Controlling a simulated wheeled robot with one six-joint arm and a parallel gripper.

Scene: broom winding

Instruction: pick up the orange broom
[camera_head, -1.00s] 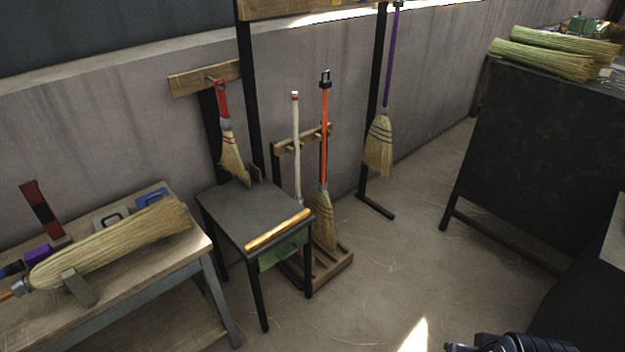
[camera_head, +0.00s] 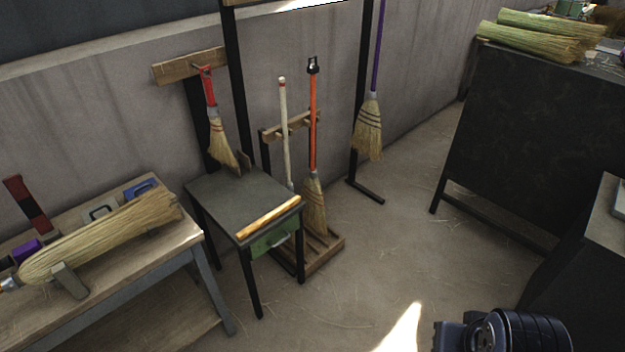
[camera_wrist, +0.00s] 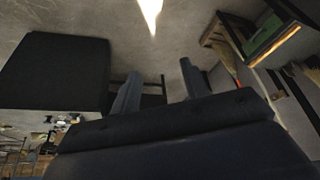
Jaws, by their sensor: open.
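The orange broom (camera_head: 313,125) stands upright in a low wooden rack (camera_head: 322,258) against the wall in the head view. Its orange handle has a black cap at the top, and its straw bristles point down. A pale-handled tool (camera_head: 283,130) stands just left of it. My gripper (camera_wrist: 158,88) shows in the wrist view with its two fingers apart and nothing between them. It is well away from the broom. In the head view only a dark part of my arm shows at the bottom right, and the fingers are hidden.
A small dark table (camera_head: 240,205) with a green drawer and a wooden stick (camera_head: 268,217) on top stands close left of the rack. A workbench (camera_head: 190,232) is at left. A purple-handled broom (camera_head: 369,125) hangs right. A dark cabinet (camera_head: 530,140) is at right. Open floor lies between.

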